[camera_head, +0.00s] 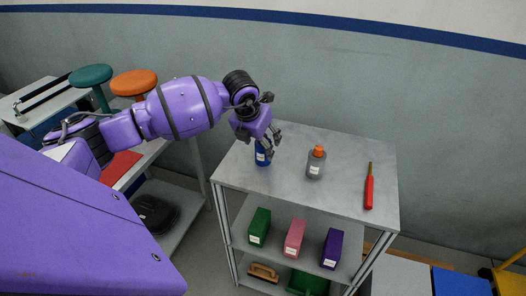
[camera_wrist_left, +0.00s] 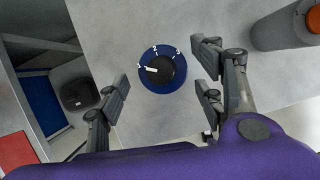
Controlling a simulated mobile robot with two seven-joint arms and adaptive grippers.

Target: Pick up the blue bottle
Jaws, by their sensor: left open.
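The blue bottle (camera_head: 262,157) stands upright on the grey top of the shelf cart (camera_head: 235,172), near its left side. In the left wrist view the blue bottle (camera_wrist_left: 161,70) is seen from above, with a round dark cap and white marks around it. My left gripper (camera_head: 268,140) is above the bottle and partly hides it in the head view. My right gripper is not in view.
A grey bottle with an orange cap (camera_head: 316,162) stands to the right of the blue bottle. A red-handled screwdriver (camera_head: 369,190) lies farther right. Green (camera_head: 259,227), pink (camera_head: 295,238) and purple (camera_head: 332,249) boxes stand on the shelf below. Two stools (camera_head: 133,83) stand behind my arm.

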